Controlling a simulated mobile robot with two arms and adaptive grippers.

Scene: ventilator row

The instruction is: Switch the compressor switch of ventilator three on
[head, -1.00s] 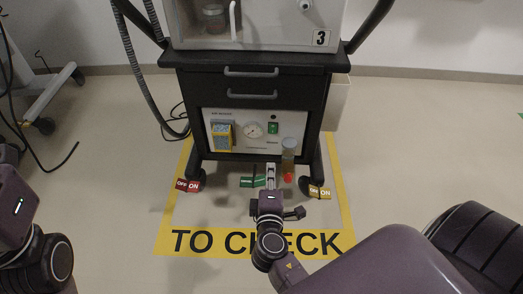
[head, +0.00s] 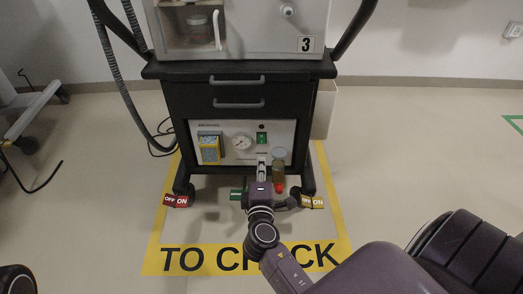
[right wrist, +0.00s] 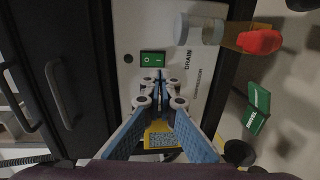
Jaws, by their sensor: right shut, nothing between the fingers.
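Ventilator three, marked with a "3" plate (head: 306,44), stands on a black cart (head: 240,98). Its low compressor panel (head: 220,150) carries a green rocker switch (head: 262,139), also in the right wrist view (right wrist: 153,60). The switch has white marks; I cannot tell which side is pressed. My right gripper (head: 262,160) is shut and empty, pointing at the panel just below the switch. In the right wrist view its blue fingers (right wrist: 160,80) meet close to the switch's lower edge; contact is not clear. My left gripper is out of view.
A gauge (head: 241,142) and a yellow-blue box (head: 209,150) are left of the switch. A drain bottle with a red cap (right wrist: 258,42) hangs close on the right. Red (head: 176,201), green (head: 237,195) and yellow (head: 312,202) tags sit low near the cart's base.

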